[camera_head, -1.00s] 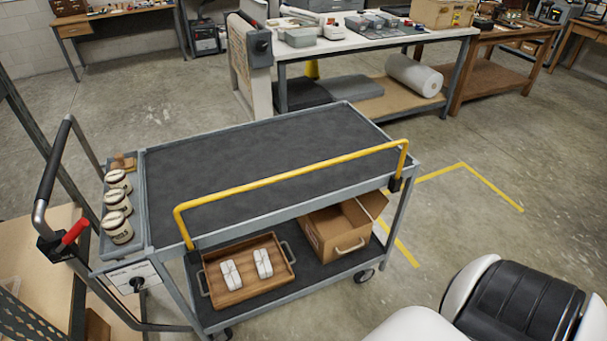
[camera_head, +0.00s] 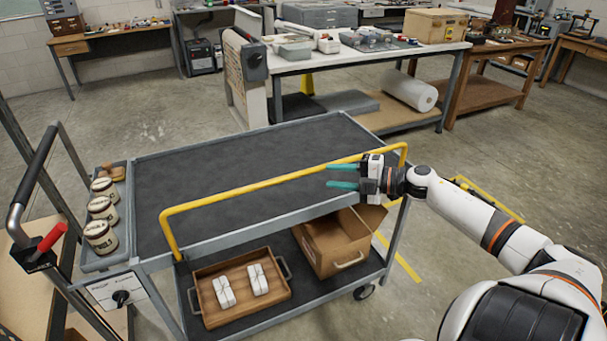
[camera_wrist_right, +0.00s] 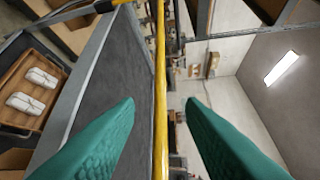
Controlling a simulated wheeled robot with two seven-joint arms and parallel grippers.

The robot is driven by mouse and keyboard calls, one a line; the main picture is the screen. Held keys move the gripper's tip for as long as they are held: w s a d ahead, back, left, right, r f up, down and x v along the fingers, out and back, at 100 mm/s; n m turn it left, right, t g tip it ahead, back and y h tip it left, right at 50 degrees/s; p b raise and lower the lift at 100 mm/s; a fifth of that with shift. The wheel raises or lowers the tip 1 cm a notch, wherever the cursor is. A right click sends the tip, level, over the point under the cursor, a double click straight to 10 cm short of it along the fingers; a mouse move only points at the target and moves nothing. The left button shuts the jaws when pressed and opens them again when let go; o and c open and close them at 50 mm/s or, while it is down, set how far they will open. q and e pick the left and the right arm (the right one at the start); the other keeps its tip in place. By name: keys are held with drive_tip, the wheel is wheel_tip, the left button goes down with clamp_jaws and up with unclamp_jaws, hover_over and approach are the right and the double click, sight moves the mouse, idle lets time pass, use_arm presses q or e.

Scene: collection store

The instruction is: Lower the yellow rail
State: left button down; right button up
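The yellow rail (camera_head: 262,183) stands raised along the near long side of the grey cart's top deck (camera_head: 205,160). My right gripper (camera_head: 342,176) is at the rail's right part, with its teal fingers pointing left. In the right wrist view the yellow rail (camera_wrist_right: 160,95) runs lengthwise between the two teal fingers of the right gripper (camera_wrist_right: 161,115), which are apart; a gap shows on each side of the rail. My left gripper is not in view.
The lower shelf holds a wooden tray (camera_head: 208,302) with two white bundles and an open cardboard box (camera_head: 325,243). Several labelled jars (camera_head: 101,210) stand in the left end tray. A push handle with a red lever (camera_head: 52,237) is at left. The top deck is bare.

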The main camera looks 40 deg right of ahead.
sight(303, 174)
drive_tip(key=p+x, duration=0.1)
drive_tip(key=x, duration=0.8)
drive_tip(key=shift+w, duration=0.1)
clamp_jaws()
drive_tip(key=shift+f, duration=0.15)
